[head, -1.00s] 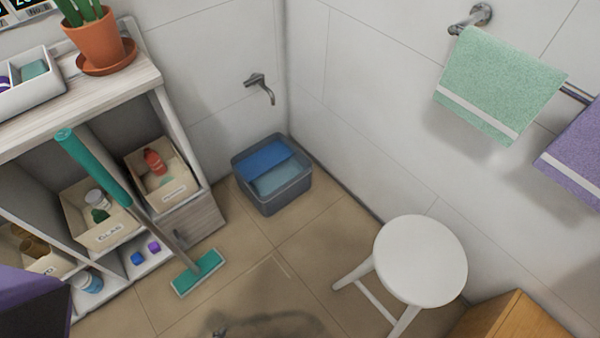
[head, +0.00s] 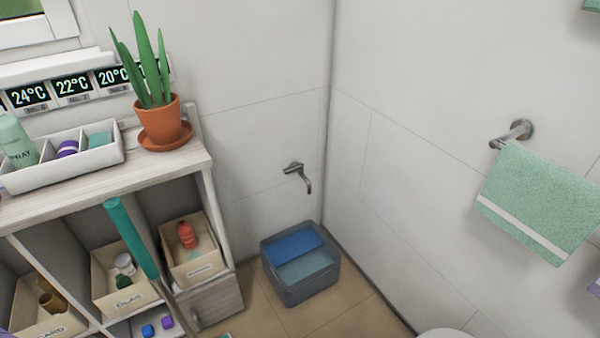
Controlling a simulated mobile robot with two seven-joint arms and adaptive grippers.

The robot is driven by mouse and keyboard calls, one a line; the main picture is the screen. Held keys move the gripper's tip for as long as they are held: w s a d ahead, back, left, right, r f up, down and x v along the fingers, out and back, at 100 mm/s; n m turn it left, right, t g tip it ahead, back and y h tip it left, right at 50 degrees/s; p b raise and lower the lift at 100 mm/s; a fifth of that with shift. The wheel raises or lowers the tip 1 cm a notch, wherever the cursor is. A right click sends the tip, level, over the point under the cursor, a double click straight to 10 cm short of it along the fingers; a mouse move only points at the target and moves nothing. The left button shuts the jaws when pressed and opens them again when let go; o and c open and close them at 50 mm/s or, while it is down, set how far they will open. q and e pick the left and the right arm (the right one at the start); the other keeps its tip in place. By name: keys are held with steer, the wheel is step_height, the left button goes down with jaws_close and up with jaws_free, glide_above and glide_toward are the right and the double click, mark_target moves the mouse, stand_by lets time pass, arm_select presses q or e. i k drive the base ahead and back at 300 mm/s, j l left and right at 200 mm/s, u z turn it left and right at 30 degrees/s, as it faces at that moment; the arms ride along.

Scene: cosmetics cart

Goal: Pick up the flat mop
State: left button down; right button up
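The flat mop (head: 131,238) leans at the front of the shelf unit in the head view. Its thick teal grip points up and to the left, and a thin grey shaft runs down from it. Only a sliver of its teal head shows at the bottom edge; the rest is out of frame. Neither of my grippers is in view, and nothing touches the mop's visible part.
The shelf unit (head: 196,171) holds labelled bins and, on top, a potted plant (head: 159,120) and a white divided tray (head: 62,172). A grey-blue bucket (head: 303,287) stands in the corner under a wall tap (head: 299,174). A stool (head: 446,333) peeks in at the bottom. Some floor between is clear.

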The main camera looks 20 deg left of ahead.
mark_target(114, 205)
steer(key=u, duration=1.7)
steer(key=k+l+z, duration=0.1)
steer(key=z, duration=0.4)
